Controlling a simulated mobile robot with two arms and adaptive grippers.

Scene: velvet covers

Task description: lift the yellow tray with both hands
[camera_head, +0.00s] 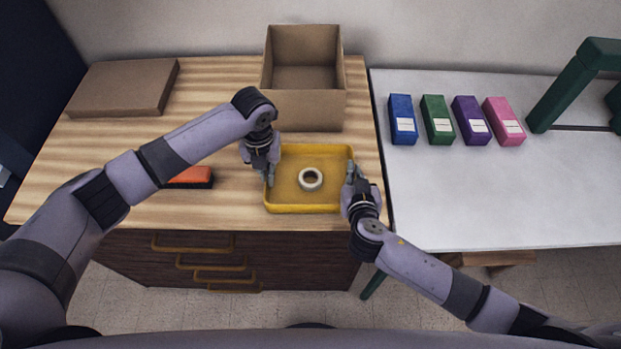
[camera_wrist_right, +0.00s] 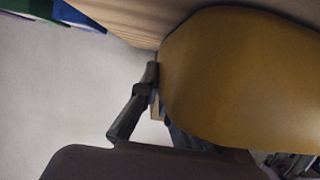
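The yellow tray (camera_head: 308,208) lies near the front right corner of the wooden worktop. A white tape roll (camera_head: 311,180) lies inside it. My left gripper (camera_head: 267,176) is at the tray's left wall, pointing down. My right gripper (camera_head: 350,172) is at the tray's right wall. In the right wrist view, the tray (camera_wrist_right: 235,80) fills much of the right side, and one dark finger (camera_wrist_right: 140,105) is close beside its edge; the other finger is mostly hidden. How tightly the fingers close on the walls is unclear.
An open cardboard box (camera_head: 304,105) stands just behind the tray. An orange brush (camera_head: 190,177) lies to the left under my left arm. A flat cardboard box (camera_head: 124,88) is at the back left. Several coloured boxes (camera_head: 438,120) stand on the white table (camera_head: 500,190) to the right.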

